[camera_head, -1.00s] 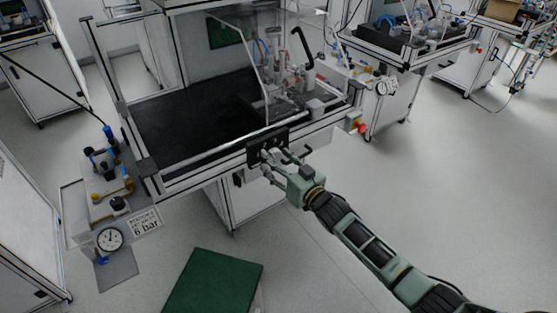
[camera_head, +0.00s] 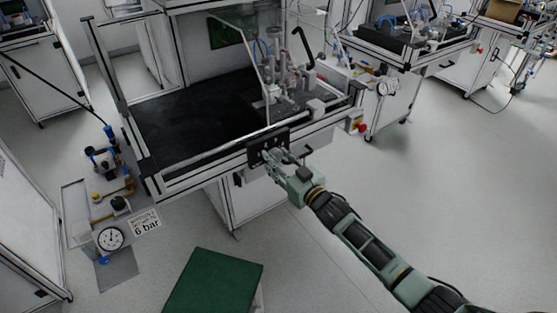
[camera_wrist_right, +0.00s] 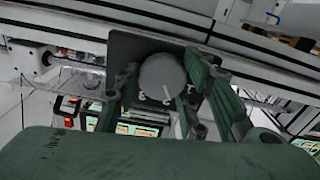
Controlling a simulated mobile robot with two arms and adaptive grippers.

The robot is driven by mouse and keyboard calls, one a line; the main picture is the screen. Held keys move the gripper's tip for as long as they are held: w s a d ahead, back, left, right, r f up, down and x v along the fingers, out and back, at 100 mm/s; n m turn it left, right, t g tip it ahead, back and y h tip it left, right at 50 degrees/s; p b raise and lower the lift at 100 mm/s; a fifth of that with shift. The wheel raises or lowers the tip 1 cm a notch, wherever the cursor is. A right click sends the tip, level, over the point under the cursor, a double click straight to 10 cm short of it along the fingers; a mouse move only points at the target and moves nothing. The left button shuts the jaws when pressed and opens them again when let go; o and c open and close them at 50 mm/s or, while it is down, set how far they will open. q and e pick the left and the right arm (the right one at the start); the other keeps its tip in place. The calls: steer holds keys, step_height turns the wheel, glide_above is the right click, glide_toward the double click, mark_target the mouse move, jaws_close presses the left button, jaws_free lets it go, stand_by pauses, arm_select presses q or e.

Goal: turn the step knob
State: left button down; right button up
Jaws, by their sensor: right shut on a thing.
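The step knob (camera_wrist_right: 163,77) is a round grey knob on a dark panel in the right wrist view, between the fingers of my right gripper. Several pale marks show on the panel below it. In the head view the black panel (camera_head: 254,149) is on the front rail of the workstation. My right gripper (camera_head: 268,157) is at this panel, with its fingers shut on the knob. It also shows in the right wrist view (camera_wrist_right: 155,90). The knob is hidden behind the fingers in the head view. My left gripper is not in view.
The workstation's black work surface (camera_head: 195,115) lies behind the front rail. A red button (camera_head: 361,127) is on the right corner. A pressure gauge (camera_head: 111,239) with a 6 bar sign stands at left. A green-topped box (camera_head: 215,283) is on the floor in front.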

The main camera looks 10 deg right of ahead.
steer(key=n, duration=0.6)
steer(key=shift+d+r+n, duration=0.1)
steer(key=shift+d+n, duration=0.05)
steer(key=shift+n, duration=0.15)
stand_by(0.5)
steer(key=o, duration=1.1)
steer(key=shift+s, duration=0.2)
steer(key=v, duration=1.1)
steer(key=shift+s+d, duration=0.2)
steer(key=shift+s, duration=0.05)
